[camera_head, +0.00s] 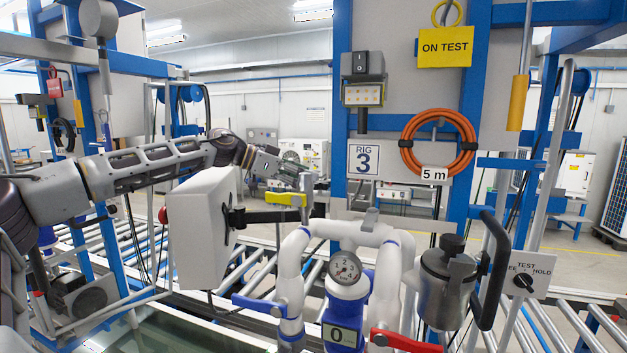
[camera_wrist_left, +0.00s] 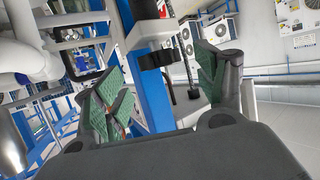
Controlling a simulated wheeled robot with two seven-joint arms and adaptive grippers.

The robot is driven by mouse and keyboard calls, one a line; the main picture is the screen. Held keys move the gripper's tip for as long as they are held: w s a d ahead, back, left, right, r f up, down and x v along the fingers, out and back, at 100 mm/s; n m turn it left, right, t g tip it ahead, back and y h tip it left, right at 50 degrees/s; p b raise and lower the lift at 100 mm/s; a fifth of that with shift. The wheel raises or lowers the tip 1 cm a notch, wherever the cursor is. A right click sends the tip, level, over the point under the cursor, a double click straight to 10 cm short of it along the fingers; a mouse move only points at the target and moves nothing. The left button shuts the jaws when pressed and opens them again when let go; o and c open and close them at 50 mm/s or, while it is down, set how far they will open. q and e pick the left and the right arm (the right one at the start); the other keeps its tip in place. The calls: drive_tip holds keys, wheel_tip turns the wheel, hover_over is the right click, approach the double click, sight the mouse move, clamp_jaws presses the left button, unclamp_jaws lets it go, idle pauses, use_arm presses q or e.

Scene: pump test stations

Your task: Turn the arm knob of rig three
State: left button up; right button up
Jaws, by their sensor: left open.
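Rig three stands at the centre, marked by a RIG 3 sign (camera_head: 364,160) on its blue frame. A black jointed arm (camera_head: 280,214) runs from it to a white box (camera_head: 202,228), with a dark knob-like joint (camera_head: 236,218) beside the box. A black selector knob (camera_head: 522,282) sits on a TEST plate at the right. Which knob the task names is not clear. My left gripper (camera_head: 306,178) is open above the black arm, near a yellow lever (camera_head: 286,199). In the left wrist view, a black round part (camera_wrist_left: 157,60) appears between the open fingers, apparently untouched.
A metal canister (camera_head: 445,285) with a black handle (camera_head: 490,270) is at right. An orange hose coil (camera_head: 438,118) hangs above. Roller conveyors spread around.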

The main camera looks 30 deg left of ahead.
sight(318, 181)
use_arm(q)
drive_tip(key=shift+p+x, duration=0.4)
drive_tip(key=shift+x, duration=1.1)
drive_tip(key=c, duration=1)
drive_tip(key=shift+w+m+g+h, duration=0.1)
drive_tip(key=shift+m+g+h, duration=0.4)
drive_tip(key=shift+m+g, duration=0.15)
drive_tip(key=shift+w+a+m+g+h, duration=0.15)
drive_tip(key=shift+m+g+h, duration=0.65)
drive_tip(key=shift+m+g, duration=0.35)
drive_tip(key=shift+w+m+g+h, duration=0.1)
drive_tip(key=shift+m+g+h, duration=0.2)
drive_tip(key=shift+m+g, duration=0.25)
drive_tip(key=shift+w+a+m+g+h, duration=0.15)
drive_tip(key=shift+m+g+h, duration=0.45)
drive_tip(key=shift+m+g, duration=1.1)
